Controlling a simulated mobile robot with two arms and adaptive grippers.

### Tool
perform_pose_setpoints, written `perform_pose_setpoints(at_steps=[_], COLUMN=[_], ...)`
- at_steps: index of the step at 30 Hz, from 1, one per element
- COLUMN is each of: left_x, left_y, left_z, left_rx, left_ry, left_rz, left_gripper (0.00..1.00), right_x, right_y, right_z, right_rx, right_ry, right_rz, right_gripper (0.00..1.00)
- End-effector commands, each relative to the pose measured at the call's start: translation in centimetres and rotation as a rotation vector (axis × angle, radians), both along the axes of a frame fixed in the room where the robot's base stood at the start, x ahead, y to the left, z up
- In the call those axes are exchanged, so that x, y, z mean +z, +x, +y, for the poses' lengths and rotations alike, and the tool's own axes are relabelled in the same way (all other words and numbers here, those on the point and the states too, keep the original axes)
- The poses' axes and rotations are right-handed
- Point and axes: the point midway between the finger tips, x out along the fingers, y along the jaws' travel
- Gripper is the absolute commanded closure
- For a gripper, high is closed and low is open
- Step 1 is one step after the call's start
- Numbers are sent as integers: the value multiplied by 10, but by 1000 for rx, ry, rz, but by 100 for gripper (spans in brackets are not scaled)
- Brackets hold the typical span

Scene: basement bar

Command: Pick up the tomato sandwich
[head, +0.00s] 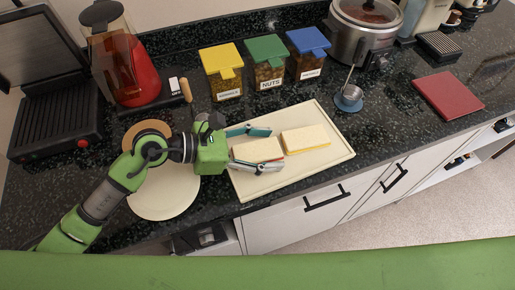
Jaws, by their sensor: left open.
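Two sandwiches lie on a cream rectangular board on the dark counter. The left one, with a thin reddish edge that fits the tomato sandwich (257,150), is partly covered by my left gripper (273,149). The right sandwich (306,140) has a pale yellow edge and lies just beside it. My left gripper is open, with one finger on the far side and one on the near side of the left sandwich. I cannot tell whether the fingers touch it. The board (327,161) reaches near the counter's front edge. My right gripper is not in view.
A round cream board (165,201) lies under my left arm. Behind stand jars with yellow (220,57), green (265,49) and blue (307,40) lids. A ladle rests on a blue holder (349,103). A black grill (55,118) and red blender (127,70) stand left.

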Motion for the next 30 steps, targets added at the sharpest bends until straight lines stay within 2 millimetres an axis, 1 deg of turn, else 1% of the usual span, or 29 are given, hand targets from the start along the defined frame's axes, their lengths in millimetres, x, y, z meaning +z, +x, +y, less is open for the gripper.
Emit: perform_pose_setpoints(at_steps=[4,5,6,8,9,10,19,23,26,29,30], left_x=[0,0,0,0,0,0,1,5,13,28,35], left_y=[0,0,0,0,0,0,0,0,0,0,-3], left_z=[0,0,0,0,0,0,0,0,0,0,0], left_rx=[0,0,0,0,0,0,0,-1,-2,-2,-4], left_ry=[0,0,0,0,0,0,-1,-1,0,0,-1], left_rz=[0,0,0,0,0,0,0,-3,-5,-7,-6], left_gripper=[40,43,53,69,79,83,83,83,83,83,83], right_x=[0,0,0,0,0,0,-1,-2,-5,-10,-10], right_y=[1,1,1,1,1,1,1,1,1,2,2], right_z=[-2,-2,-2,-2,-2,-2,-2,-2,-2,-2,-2], right_rx=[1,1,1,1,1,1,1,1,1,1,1], right_ry=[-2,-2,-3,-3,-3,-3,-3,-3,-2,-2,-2], right_rz=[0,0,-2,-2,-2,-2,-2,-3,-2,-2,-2], right_gripper=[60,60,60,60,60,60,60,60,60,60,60])
